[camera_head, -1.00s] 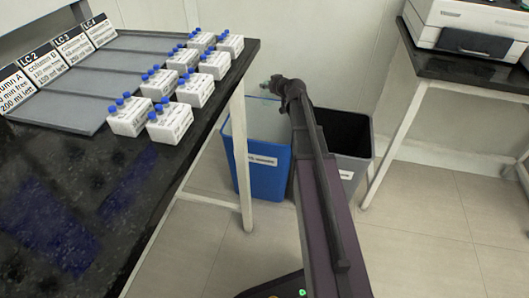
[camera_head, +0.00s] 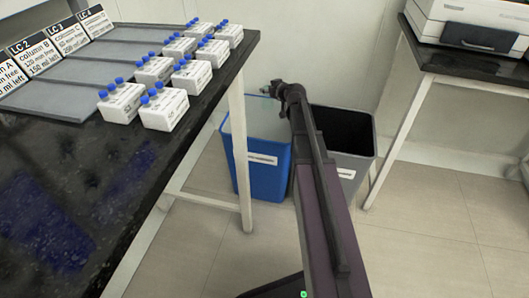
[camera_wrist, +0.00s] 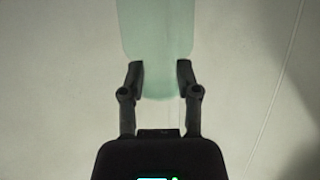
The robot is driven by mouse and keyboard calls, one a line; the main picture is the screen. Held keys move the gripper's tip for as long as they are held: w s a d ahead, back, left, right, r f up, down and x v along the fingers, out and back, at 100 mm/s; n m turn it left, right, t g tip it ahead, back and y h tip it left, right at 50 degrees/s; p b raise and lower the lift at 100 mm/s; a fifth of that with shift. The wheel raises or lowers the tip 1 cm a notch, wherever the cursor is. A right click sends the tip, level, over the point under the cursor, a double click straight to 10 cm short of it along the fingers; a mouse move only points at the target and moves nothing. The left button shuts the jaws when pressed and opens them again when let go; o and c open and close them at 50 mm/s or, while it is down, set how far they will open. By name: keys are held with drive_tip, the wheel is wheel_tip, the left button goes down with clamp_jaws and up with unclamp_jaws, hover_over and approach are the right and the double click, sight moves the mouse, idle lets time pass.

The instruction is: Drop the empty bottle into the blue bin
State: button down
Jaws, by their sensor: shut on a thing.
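My gripper (camera_head: 272,89) is shut on a pale green, see-through bottle. In the wrist view the bottle (camera_wrist: 158,45) lies between the two fingers (camera_wrist: 160,78) and extends beyond them to the top edge. The blue bin (camera_head: 262,178) stands on the floor beside the dark bench, with a white label on its front. In the head view my gripper appears over the back part of the blue bin's opening, near its right side. The bottle is too small there to make out clearly, and the gripper's exact height above the rim cannot be told.
A grey bin (camera_head: 350,165) with a dark inside stands right beside the blue one, partly behind my arm. The dark bench (camera_head: 100,185) at left holds several white cartons with blue caps (camera_head: 163,108) and a grey tray (camera_head: 75,85). A printer (camera_head: 470,22) stands on the right table.

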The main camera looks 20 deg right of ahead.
drive_tip(key=shift+f+b, duration=1)
drive_tip(key=shift+f, duration=0.3)
drive_tip(key=shift+c, duration=1.3)
unclamp_jaws()
drive_tip(key=shift+r, duration=0.15)
wheel_tip(320, 180, up, 7)
drive_tip(key=p, duration=0.7)
drive_tip(key=shift+f, duration=0.2)
drive_tip(key=a+r+p, duration=0.3)
drive_tip(key=r+p, duration=0.8)
drive_tip(key=r, duration=0.1)
drive_tip(key=s+a+r+n+y+p, duration=0.1)
drive_tip(key=a+r+p, duration=0.2)
drive_tip(key=r+p, duration=0.8)
drive_tip(key=shift+a+r+p, duration=0.2)
drive_tip(key=shift+r+p, duration=0.15)
drive_tip(key=shift+p, duration=0.45)
